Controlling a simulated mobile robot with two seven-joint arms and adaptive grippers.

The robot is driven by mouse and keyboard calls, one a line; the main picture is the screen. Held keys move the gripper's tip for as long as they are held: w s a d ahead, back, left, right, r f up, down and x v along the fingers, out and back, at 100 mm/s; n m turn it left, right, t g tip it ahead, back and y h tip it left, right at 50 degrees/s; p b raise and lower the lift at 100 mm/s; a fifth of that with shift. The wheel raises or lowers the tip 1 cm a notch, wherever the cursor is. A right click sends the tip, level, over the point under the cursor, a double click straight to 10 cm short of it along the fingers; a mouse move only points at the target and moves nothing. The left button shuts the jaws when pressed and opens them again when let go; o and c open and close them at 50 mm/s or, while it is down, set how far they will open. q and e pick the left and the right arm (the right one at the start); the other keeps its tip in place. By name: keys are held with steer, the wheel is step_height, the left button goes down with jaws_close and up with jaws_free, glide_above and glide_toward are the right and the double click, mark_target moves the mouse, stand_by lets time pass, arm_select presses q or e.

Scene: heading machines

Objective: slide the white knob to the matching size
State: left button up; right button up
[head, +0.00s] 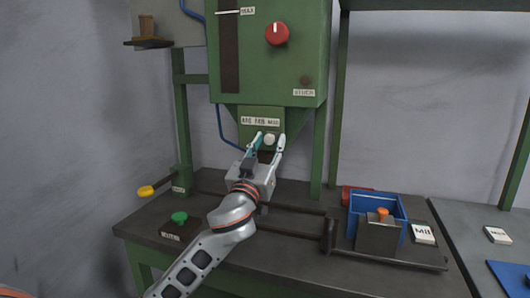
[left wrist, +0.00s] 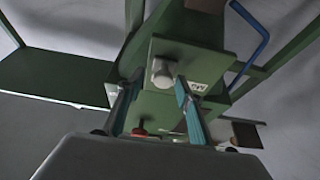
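The white knob (head: 269,139) sits on the lower front of the green machine, just below a white label strip (head: 260,121) whose small text I cannot read surely. My left gripper (head: 269,142) is open in front of this panel, with one fingertip on each side of the knob. In the left wrist view the knob (left wrist: 162,73) shows between the tips of the two fingers (left wrist: 159,80), with a gap to the right finger; I cannot tell whether either finger touches it. A white card (head: 424,234) reading M8 lies on the bench at the right. My right gripper is out of view.
A red dial (head: 277,34) is higher on the machine. A green button (head: 179,217) and a yellow knob (head: 146,191) are at the left. A blue bin (head: 396,205) and a grey block with an orange top (head: 378,236) stand at the right.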

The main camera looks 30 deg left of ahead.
arm_select(q)
steer(key=v, duration=1.1)
steer(key=shift+s+d, duration=0.2)
steer(key=shift+s, duration=0.15)
steer(key=shift+f, duration=0.15)
